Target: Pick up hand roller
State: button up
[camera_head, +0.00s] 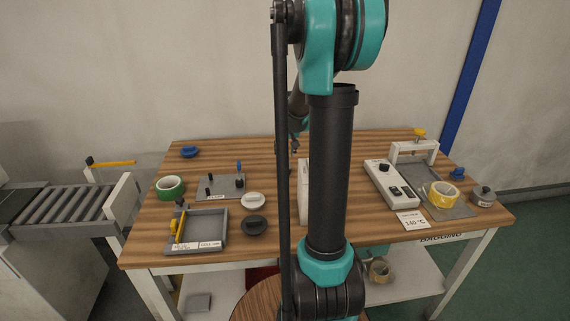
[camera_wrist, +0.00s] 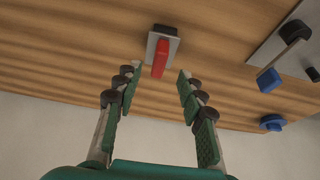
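A red-handled tool (camera_wrist: 160,58) on a small grey base (camera_wrist: 168,33) with a dark knob stands on the wooden table; it may be the hand roller, but I cannot tell for sure. It lies just beyond my fingertips, roughly centred between them in the wrist view. My gripper (camera_wrist: 157,78) is open and empty, its two green-padded fingers apart. In the head view my gripper (camera_head: 294,148) shows small over the back of the table, partly behind my arm. My arm hides the middle of the table there, and the red-handled tool is not visible.
On the left are a green tape roll (camera_head: 170,187), a grey plate with a blue lever (camera_head: 238,170) and a grey tray (camera_head: 222,229). On the right are a white control box (camera_head: 390,186) and a yellow tape roll (camera_head: 440,194). A pale upright object (camera_head: 303,190) is partly behind my arm.

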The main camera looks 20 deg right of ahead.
aim_at(285, 158)
jog(key=shift+x, duration=2.7)
jog(key=shift+w, duration=0.15)
grip_shut()
